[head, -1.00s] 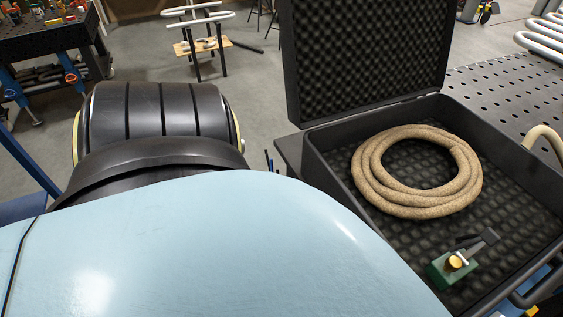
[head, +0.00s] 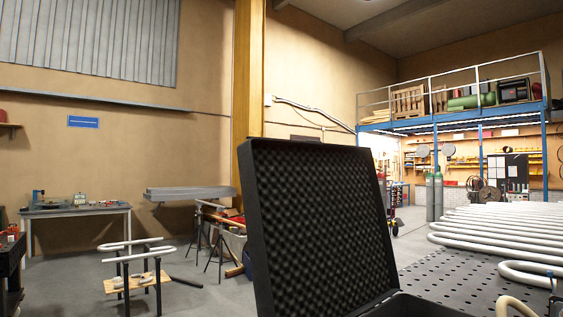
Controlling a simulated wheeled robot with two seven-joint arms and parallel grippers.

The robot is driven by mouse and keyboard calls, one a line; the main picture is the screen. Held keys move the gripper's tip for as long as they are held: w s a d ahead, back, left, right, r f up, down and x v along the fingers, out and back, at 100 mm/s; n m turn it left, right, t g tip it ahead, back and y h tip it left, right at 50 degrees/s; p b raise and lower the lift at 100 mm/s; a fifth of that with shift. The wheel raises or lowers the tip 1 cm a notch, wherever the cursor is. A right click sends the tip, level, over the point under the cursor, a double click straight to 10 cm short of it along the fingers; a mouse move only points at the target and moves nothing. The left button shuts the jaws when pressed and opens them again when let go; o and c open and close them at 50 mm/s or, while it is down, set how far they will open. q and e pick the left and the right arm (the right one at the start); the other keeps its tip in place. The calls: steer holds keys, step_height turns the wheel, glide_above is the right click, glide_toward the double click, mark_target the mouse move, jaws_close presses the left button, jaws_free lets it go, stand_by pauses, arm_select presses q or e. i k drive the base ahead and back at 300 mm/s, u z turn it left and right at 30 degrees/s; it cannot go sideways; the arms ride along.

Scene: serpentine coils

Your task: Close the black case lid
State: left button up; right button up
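The black case's lid (head: 318,225) stands upright and open, with its grey egg-crate foam facing me. It is at the lower middle of the head view. Only a small back part of the case's base (head: 420,306) shows at the bottom edge, and its contents are out of view. Neither of my grippers is in view.
A perforated dark table (head: 480,280) lies right of the case, with white serpentine coils (head: 500,228) on it. A stand with white bent tubes (head: 138,262) is on the floor at left. A workbench (head: 75,211) stands against the back wall.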

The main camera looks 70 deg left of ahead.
mark_target(318, 238)
steer(key=k, duration=0.15)
steer(key=z, duration=1.7)
steer(key=k, duration=2.35)
steer(key=u, duration=2.2)
steer(key=i, duration=0.5)
